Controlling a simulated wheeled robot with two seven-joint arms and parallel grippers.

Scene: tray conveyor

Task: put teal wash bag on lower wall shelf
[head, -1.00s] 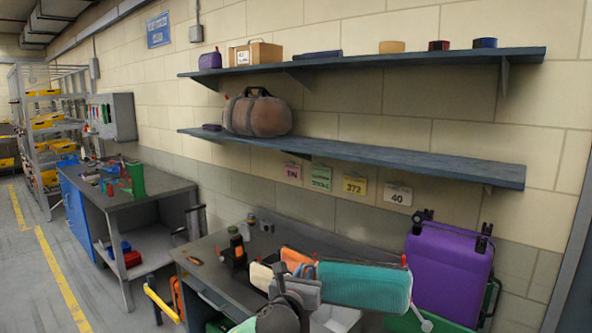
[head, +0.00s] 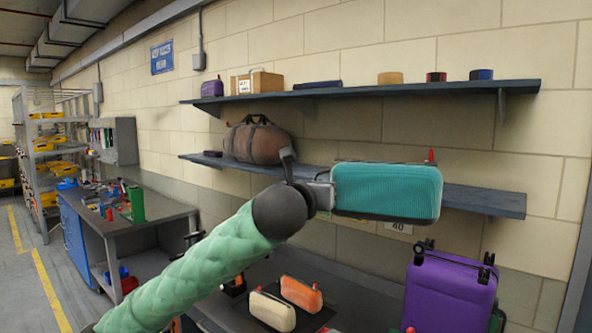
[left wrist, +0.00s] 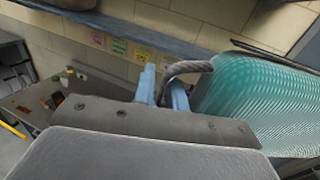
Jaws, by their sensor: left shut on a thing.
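The teal wash bag (head: 386,191) hangs in the air in front of the right part of the lower wall shelf (head: 484,201), hiding some of its edge. My left gripper (head: 322,192) is at the bag's left end. In the left wrist view, its fingers (left wrist: 164,90) are shut on the dark loop strap of the bag (left wrist: 255,105). From the head view I cannot tell how far the bag is from the shelf. The shelf's underside (left wrist: 125,28) shows at the top of the left wrist view. My right gripper is not in view.
A purple suitcase (head: 450,283) stands at right.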

